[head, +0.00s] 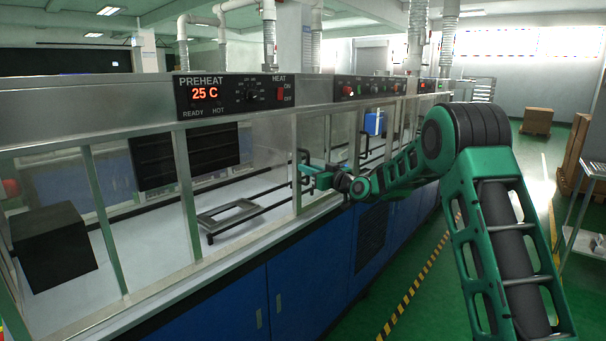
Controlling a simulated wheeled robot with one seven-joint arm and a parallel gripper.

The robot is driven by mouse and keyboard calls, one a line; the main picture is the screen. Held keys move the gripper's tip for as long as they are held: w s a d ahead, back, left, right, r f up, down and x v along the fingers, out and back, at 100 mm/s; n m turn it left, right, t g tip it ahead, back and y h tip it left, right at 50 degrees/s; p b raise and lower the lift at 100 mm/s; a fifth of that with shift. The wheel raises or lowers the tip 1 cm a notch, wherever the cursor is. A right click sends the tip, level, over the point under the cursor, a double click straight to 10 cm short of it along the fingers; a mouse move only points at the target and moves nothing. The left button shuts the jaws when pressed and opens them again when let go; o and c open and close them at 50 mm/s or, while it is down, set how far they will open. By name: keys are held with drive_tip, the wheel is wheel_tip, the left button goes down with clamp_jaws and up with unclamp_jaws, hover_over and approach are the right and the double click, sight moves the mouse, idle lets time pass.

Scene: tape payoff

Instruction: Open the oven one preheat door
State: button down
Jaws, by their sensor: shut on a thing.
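The oven one preheat door (272,170) is a framed glass panel on the long machine, under the PREHEAT panel (233,94), which reads 25 C. A dark vertical handle (304,168) stands at the door's right side. My gripper (307,173) is at this handle and shut on it, with its fingertips small and partly hidden in the view. My green and black arm reaches in from the right. The door looks closed or nearly so; I cannot tell whether there is a small gap.
Through the glass, rails and a metal frame (230,214) show inside the machine, with a black box (52,247) at the left. Blue cabinets (310,268) run below. Open green floor (450,300) lies to the right, with cardboard boxes (537,121) beyond.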

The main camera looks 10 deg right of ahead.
drive_tip(key=shift+w+d, duration=0.2)
drive_tip(key=shift+d, duration=0.35)
drive_tip(key=c, duration=1.8)
unclamp_jaws()
drive_tip(key=shift+a, duration=0.15)
drive_tip(key=shift+a, duration=0.1)
drive_tip(key=v, duration=1)
drive_tip(key=shift+s+d+f, duration=0.1)
drive_tip(key=shift+s+d, duration=0.15)
drive_tip(key=shift+s, duration=0.05)
